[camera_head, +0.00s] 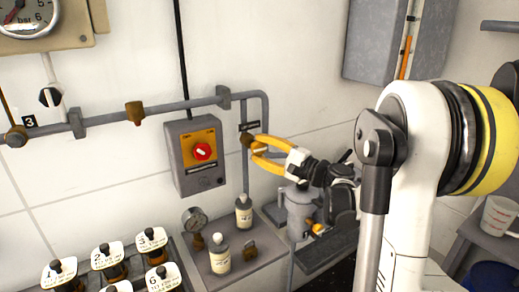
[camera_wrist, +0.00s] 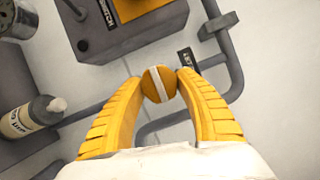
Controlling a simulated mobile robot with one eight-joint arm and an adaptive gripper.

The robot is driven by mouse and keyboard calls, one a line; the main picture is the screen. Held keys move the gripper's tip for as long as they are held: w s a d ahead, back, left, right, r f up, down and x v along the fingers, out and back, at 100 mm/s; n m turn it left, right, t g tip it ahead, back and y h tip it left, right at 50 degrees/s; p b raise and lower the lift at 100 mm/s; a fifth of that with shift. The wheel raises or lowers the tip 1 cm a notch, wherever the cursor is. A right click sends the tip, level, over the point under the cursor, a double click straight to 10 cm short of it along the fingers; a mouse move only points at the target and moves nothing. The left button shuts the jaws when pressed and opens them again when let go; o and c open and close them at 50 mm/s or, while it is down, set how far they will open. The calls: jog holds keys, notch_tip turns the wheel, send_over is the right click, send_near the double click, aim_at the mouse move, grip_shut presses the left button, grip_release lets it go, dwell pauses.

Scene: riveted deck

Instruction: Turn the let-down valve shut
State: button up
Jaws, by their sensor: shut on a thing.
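The let-down valve's knob is a round orange-brown knob (camera_wrist: 158,84) with a white stripe across its face, in the wrist view. The stripe runs close to up-and-down there, tilted a little. My gripper (camera_wrist: 160,88) has its two yellow fingers on either side of the knob and is shut on it. In the head view my gripper (camera_head: 258,148) reaches in from the right to the valve on the vertical grey pipe (camera_head: 246,175). The fingers partly hide the knob there. A dark label plate (camera_wrist: 188,60) sits beside the knob, its lettering only partly readable.
A grey switch box with a red knob (camera_head: 203,151) is on the wall just left of the valve. Small bottles (camera_head: 220,257) and a gauge (camera_head: 195,220) stand below. A grey canister (camera_head: 298,210) is under my wrist. Numbered dark bottles (camera_head: 110,262) stand at lower left.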

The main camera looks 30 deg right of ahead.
jog(key=o, duration=1.2)
jog(key=v, duration=1.2)
jog(key=shift+r, duration=0.1)
